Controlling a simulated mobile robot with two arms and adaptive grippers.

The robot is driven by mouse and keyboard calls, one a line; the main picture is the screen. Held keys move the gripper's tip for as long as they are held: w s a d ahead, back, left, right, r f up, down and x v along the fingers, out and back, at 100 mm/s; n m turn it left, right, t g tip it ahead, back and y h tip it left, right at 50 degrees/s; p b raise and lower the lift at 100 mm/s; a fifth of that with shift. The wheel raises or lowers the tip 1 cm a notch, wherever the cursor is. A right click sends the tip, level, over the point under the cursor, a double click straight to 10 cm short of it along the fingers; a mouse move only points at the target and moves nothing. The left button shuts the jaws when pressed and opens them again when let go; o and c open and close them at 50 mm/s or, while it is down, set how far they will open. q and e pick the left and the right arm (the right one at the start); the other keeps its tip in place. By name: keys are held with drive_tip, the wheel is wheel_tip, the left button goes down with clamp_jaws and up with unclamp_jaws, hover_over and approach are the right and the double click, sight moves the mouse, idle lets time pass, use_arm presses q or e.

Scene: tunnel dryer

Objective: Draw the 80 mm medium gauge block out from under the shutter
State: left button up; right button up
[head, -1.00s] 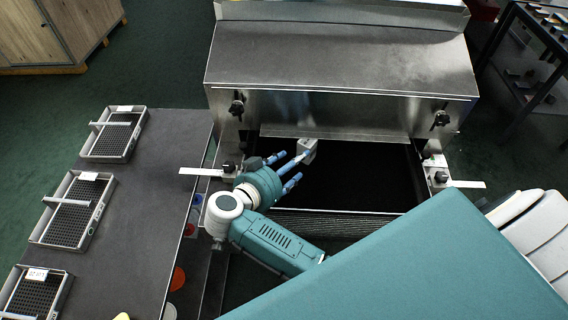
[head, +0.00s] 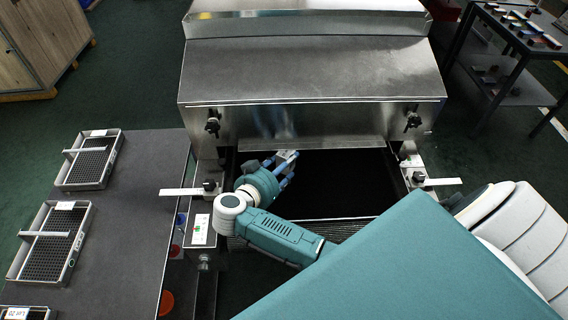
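The medium gauge block (head: 286,156) is a small pale metal block just below the left part of the shutter's (head: 312,122) lower edge, mostly hidden by my fingers.
Black clamp knobs (head: 413,121) and metal side brackets (head: 433,181) flank the opening. Wire-mesh trays (head: 90,160) lie on a dark table (head: 130,215) at left. A dark rack with small blocks (head: 520,30) stands at upper right. My forearm covers the front left of the opening.

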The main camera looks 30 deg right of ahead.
drive_tip(key=c, duration=0.3)
drive_tip(key=shift+s, duration=0.1)
drive_tip(key=shift+s+a, duration=0.1)
drive_tip(key=shift+f+p, duration=0.1)
drive_tip(key=shift+p, duration=0.2)
drive_tip(key=shift+c, duration=0.2)
drive_tip(key=shift+s+a, duration=0.35)
drive_tip(key=shift+s, duration=0.15)
drive_tip(key=shift+s+p, duration=0.2)
drive_tip(key=shift+p, duration=0.2)
drive_tip(key=shift+s+a, duration=0.1)
drive_tip(key=shift+s+a+p, duration=0.5)
drive_tip(key=shift+s+p, duration=0.05)
drive_tip(key=shift+s, duration=0.2)
drive_tip(key=shift+s+a+p, duration=0.45)
drive_tip(key=shift+s+p, duration=0.05)
drive_tip(key=shift+s, duration=0.25)
